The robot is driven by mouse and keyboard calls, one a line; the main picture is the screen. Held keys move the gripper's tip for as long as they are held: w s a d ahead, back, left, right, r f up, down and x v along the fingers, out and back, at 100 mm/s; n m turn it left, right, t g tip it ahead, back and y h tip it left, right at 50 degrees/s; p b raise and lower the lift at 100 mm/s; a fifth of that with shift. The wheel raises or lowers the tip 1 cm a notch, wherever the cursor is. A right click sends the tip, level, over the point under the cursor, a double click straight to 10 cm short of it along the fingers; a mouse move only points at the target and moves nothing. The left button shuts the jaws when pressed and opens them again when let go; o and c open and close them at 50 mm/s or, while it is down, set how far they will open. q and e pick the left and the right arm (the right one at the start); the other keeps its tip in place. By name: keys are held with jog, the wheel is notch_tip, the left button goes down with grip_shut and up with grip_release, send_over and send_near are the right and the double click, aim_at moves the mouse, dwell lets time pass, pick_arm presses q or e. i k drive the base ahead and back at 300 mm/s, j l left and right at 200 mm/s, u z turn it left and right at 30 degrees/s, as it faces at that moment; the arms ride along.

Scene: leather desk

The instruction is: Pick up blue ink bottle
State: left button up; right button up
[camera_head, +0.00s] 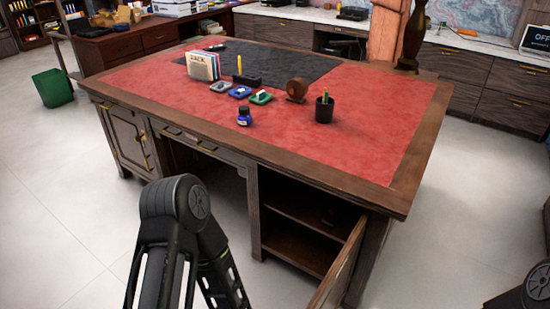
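A small blue ink bottle (244,118) with a dark cap stands upright on the red leather top of the desk (170,113), near the front middle. Nothing is touching it. My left arm rises in the lower left, in front of the desk and well short of the bottle; its gripper is out of the picture. A small part of my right arm shows at the lower right corner. Its gripper is out of view too.
Small ink pads (240,91) lie behind the bottle. A dark pen cup (324,109) and a round brown object (297,89) stand to its right, a card holder (203,66) behind left. An open cabinet door (338,270) juts out at the desk's front right. Red leather around the bottle is clear.

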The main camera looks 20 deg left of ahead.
aim_at(243, 120)
jog(key=i+j+z, duration=0.2)
jog(key=j+z, duration=0.2)
jog(key=j, duration=0.8)
jog(key=j+z, duration=0.4)
jog(key=j, duration=0.8)
jog(key=j+z, duration=0.35)
jog(key=j, duration=0.95)
